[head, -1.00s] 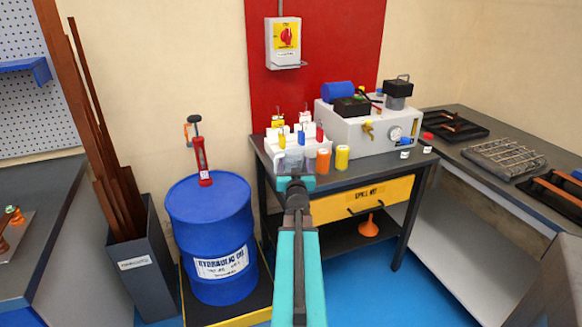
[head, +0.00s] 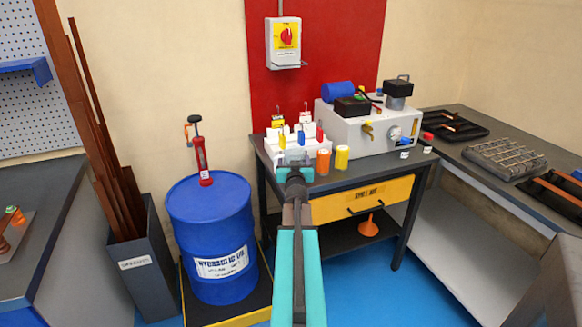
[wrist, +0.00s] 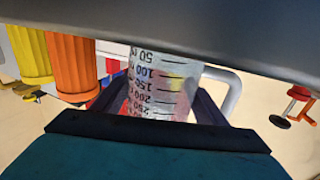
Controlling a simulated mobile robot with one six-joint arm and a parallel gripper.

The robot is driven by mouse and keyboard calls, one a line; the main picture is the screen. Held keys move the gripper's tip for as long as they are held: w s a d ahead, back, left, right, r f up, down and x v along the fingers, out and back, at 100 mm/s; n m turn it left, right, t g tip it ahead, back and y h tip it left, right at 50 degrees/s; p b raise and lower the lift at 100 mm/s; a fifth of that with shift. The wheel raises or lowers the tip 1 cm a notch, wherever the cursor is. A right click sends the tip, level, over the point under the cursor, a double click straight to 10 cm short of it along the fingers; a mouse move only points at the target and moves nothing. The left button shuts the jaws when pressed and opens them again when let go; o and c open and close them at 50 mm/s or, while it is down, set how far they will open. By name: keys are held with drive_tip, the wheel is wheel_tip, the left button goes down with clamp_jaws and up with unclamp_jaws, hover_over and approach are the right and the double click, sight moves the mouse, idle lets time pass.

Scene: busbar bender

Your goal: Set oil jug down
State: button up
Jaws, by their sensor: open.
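The oil jug (wrist: 162,85) is a clear measuring jug with dark volume marks and a pale handle on its right in the wrist view. It appears upside down there. My gripper (wrist: 165,104) is open, with a dark finger on either side of the jug. In the head view my gripper (head: 295,172) is at the front left of the work table (head: 335,180), and the jug (head: 296,155) shows only partly above it. The jug appears to stand on the table top; its base is hidden.
An orange container (head: 323,162) and a yellow container (head: 342,158) stand close to the right of the jug. A white rack (head: 289,142) with coloured handles is behind it. A grey hydraulic unit (head: 365,130) fills the back right. A blue drum (head: 209,235) stands left.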

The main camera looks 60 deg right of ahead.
sight(293, 148)
drive_tip(key=c, duration=0.9)
drive_tip(key=shift+r, duration=0.15)
drive_tip(key=shift+c, duration=0.2)
drive_tip(key=shift+r+p, duration=0.8)
drive_tip(key=shift+r, duration=0.8)
drive_tip(key=shift+s+a+r, duration=0.1)
drive_tip(key=shift+s+a, duration=0.05)
drive_tip(key=shift+a, duration=0.05)
drive_tip(key=v, duration=0.7)
drive_tip(key=shift+s+a+r, duration=0.15)
drive_tip(key=shift+s+r, duration=0.1)
drive_tip(key=shift+r, duration=0.05)
drive_tip(key=shift+a+r+p, duration=0.1)
drive_tip(key=shift+r+p, duration=0.05)
drive_tip(key=shift+p, duration=0.5)
drive_tip(key=shift+a+p, duration=0.1)
drive_tip(key=shift+p, duration=0.65)
drive_tip(key=shift+s+a+p, duration=0.1)
drive_tip(key=shift+a+p, duration=0.1)
drive_tip(key=shift+p, duration=0.6)
